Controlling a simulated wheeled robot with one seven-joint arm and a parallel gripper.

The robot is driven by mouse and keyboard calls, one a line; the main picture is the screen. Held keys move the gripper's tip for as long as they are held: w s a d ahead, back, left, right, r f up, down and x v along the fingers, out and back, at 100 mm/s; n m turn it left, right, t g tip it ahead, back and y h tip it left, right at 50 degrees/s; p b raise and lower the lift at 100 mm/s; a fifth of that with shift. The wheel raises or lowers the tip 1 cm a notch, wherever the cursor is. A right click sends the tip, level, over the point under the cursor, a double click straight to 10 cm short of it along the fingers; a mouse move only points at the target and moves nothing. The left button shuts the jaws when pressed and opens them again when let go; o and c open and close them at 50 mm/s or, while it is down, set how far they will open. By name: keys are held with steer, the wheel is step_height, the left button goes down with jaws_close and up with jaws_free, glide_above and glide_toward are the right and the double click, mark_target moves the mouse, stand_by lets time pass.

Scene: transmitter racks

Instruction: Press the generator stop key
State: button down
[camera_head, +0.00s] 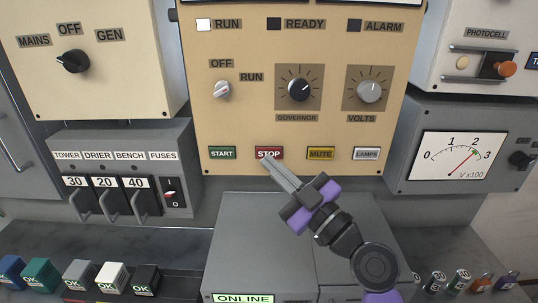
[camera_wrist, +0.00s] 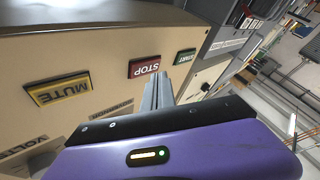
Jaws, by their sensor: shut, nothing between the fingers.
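The stop key (camera_head: 269,153) is a red key labelled STOP, low on the cream generator panel (camera_head: 240,125). It sits between the green START key (camera_head: 222,153) and the yellow MUTE key (camera_head: 320,153). My gripper (camera_head: 267,163) is shut and empty, its fingertips just below and in front of the stop key in the head view. In the wrist view the stop key (camera_wrist: 145,66) shows upside down, above and left of the fingertips (camera_wrist: 158,76). I cannot tell whether the fingertips touch the key. The RUN lamp (camera_head: 204,25) is white; READY and ALARM are dark.
A white LAMPS key (camera_head: 366,154) is at the row's right end. A grey cabinet (camera_head: 245,240) juts out below the panel. A fuse box (camera_head: 120,165) with levers is at left, a meter box (camera_head: 460,150) at right. Several labelled blocks (camera_head: 80,273) stand lower left.

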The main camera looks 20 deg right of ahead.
steer(key=shift+s+a, duration=0.2)
steer(key=shift+s, duration=0.6)
steer(key=shift+s+a, duration=0.25)
steer(key=shift+s, duration=0.6)
steer(key=shift+s+a, duration=0.2)
steer(key=shift+s, duration=0.6)
steer(key=s+d+f+m+t+h, duration=0.2)
steer(key=s+d+f+m+h, duration=0.75)
steer(key=m, duration=0.25)
steer(key=s+f+g, duration=0.3)
steer(key=s+f, duration=0.2)
steer(key=s, duration=0.9)
steer(key=s+a+f+g, duration=0.1)
steer(key=s+f+g, duration=0.2)
steer(key=s, duration=1.2)
step_height(320, 180, down, 4)
steer(key=shift+a+r+n, duration=0.2)
steer(key=shift+n, duration=0.2)
steer(key=shift+w+h, duration=0.1)
steer(key=shift+h, duration=0.15)
